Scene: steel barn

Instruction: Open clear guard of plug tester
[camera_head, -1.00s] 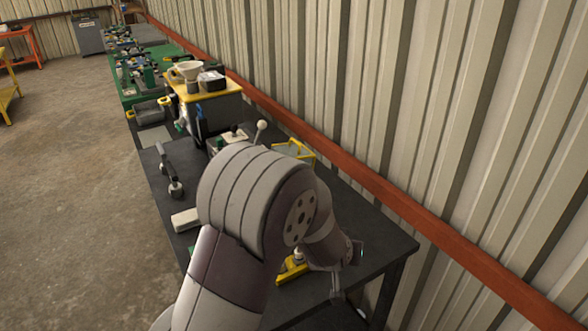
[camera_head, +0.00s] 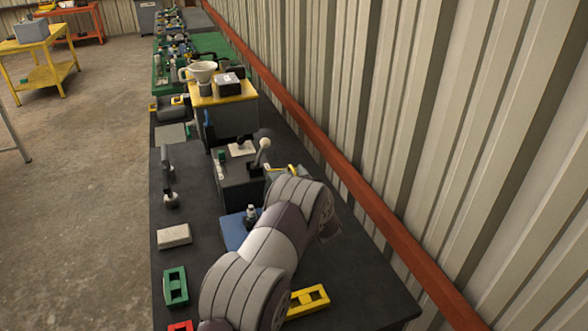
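A yellow frame with a pale, see-through-looking panel (camera_head: 283,169), which looks like the clear guard, shows behind my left arm on the dark bench. My arm hides most of it, so I cannot tell whether it is raised or lowered. A dark box with a white-knobbed lever (camera_head: 238,184) stands just left of it, and a blue base with a small metal fitting (camera_head: 234,232) lies in front. My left gripper (camera_head: 331,229) is mostly hidden at the end of my arm, right of the blue base. Its fingers cannot be made out. My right gripper is out of view.
A yellow-topped stand (camera_head: 226,96) with a funnel and a dark box stands farther back. A white block (camera_head: 174,236), a green bracket (camera_head: 175,286) and a yellow bracket (camera_head: 309,300) lie on the bench. The corrugated wall with its red rail (camera_head: 345,170) borders the right side.

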